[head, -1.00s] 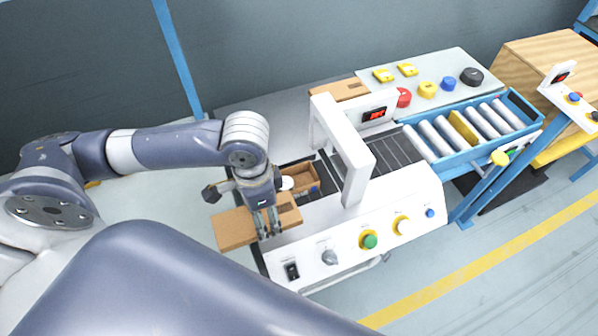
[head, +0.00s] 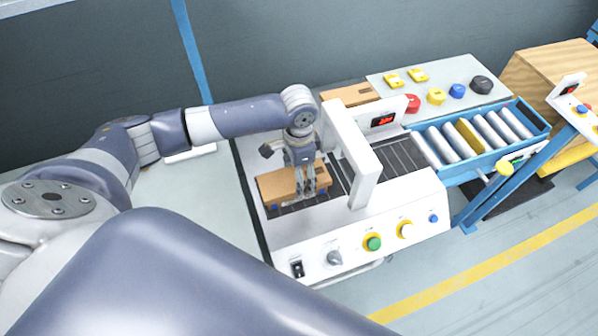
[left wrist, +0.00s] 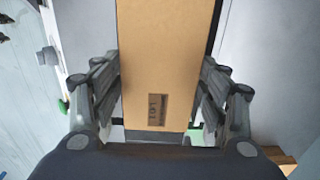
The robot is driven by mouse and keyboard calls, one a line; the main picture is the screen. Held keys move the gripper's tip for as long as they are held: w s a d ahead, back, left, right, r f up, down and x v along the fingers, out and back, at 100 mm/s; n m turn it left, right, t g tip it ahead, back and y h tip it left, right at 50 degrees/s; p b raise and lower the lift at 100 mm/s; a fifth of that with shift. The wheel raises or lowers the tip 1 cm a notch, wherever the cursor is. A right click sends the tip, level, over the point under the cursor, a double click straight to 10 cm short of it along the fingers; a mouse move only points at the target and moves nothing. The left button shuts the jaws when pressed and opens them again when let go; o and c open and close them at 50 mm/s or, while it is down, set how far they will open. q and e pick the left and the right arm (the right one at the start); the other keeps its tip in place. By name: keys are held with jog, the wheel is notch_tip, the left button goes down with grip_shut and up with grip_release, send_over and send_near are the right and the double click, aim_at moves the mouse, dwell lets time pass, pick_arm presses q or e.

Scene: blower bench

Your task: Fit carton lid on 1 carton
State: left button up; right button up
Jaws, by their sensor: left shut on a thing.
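The carton lid (head: 277,184) is a flat brown cardboard piece, held by my left gripper (head: 310,190) over the carton's place on the conveyor, left of the white arch. In the left wrist view the lid (left wrist: 165,50) lies between the two fingers (left wrist: 158,90), with a small dark printed label on it. My left gripper is shut on it. The carton is hidden under the lid and gripper, so I cannot tell whether the lid touches or is seated on it. My right gripper is not in view.
The white arch (head: 362,165) with a red display stands close to the right of my gripper. Another brown piece (head: 350,94) lies behind it. A control panel (head: 375,242) runs along the front. A blue roller tray (head: 480,140) is at right.

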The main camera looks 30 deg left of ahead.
pick_arm(q)
jog(key=shift+f, duration=0.65)
jog(key=o, duration=1)
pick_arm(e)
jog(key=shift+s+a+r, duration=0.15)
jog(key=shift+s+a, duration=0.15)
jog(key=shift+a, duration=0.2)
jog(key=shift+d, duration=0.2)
